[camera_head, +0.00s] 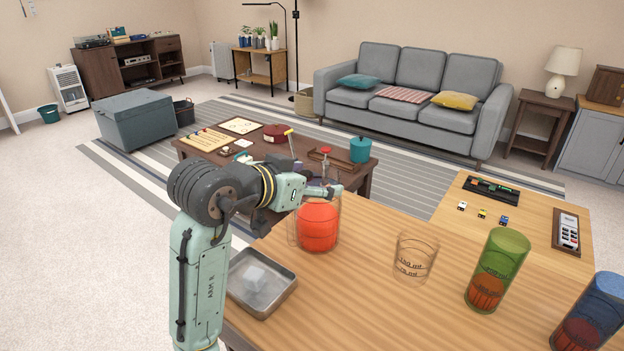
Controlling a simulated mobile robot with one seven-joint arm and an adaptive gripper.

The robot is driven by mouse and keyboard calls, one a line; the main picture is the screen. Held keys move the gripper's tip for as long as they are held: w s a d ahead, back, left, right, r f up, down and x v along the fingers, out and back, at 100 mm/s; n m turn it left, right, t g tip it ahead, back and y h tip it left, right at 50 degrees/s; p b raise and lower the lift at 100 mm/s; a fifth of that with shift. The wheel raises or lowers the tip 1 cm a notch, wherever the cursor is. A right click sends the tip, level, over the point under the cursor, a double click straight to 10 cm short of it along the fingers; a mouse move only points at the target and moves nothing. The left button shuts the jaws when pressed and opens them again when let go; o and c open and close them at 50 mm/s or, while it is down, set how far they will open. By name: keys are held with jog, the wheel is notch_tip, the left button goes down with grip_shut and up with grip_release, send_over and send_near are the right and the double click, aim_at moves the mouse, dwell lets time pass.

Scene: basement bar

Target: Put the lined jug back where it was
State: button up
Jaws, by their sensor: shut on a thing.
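A clear jug (318,228) with red-orange liquid is upright at the left part of the wooden table (370,310). It has a handle on its left side; any lines on it are too small to make out. My gripper (334,190) is at the jug's upper rim, shut on it, reaching in from the left. The fingertips are small and partly hidden by the gripper body. I cannot tell whether the jug's base touches the table.
To the right are a clear marked glass (415,258), a green glass (500,262) and a blue glass (592,312).

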jog(key=o, duration=1.5)
jog(key=shift+f, duration=0.15)
jog(key=shift+c, duration=0.2)
jog(key=o, duration=0.5)
jog(key=b+v, duration=0.1)
jog(key=v, duration=1.1)
jog(key=shift+b, duration=0.4)
